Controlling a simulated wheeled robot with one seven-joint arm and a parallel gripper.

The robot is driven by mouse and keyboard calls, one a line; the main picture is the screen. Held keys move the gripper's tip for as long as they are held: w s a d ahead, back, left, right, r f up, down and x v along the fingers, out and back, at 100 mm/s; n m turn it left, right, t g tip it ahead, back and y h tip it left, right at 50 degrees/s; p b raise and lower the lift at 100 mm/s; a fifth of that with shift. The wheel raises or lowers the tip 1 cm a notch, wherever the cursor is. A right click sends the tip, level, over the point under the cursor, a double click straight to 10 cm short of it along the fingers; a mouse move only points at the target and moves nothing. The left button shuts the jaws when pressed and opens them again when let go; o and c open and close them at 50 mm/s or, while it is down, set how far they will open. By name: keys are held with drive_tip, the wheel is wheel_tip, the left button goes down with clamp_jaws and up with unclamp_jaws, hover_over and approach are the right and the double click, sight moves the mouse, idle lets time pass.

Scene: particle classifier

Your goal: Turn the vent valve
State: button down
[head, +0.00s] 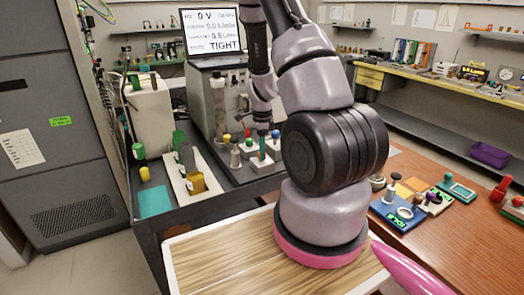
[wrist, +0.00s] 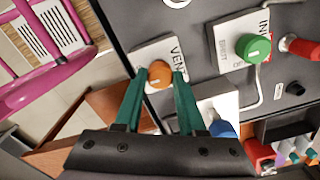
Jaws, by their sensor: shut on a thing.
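The vent valve (wrist: 158,74) is an orange knob on a white plate marked VENT (wrist: 172,48), seen in the wrist view. My gripper (wrist: 157,76) has its two teal fingertips on either side of the knob, shut on it. In the head view my gripper (head: 262,147) reaches down to the panel at the back of the dark bench, and I cannot make out the orange knob there. The screen (head: 212,33) above the panel reads 0 V and TIGHT.
In the wrist view a green knob (wrist: 253,47) on its own plate sits to the right, with a red handle (wrist: 300,47) beyond it. A blue knob (wrist: 222,129) is close by my right finger. A wooden-topped table (head: 215,262) stands in front.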

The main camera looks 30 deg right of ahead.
drive_tip(key=n, duration=0.8)
drive_tip(key=shift+n, duration=0.3)
drive_tip(key=n, duration=0.4)
drive_tip(key=shift+n, duration=2.5)
drive_tip(key=c, duration=0.5)
unclamp_jaws()
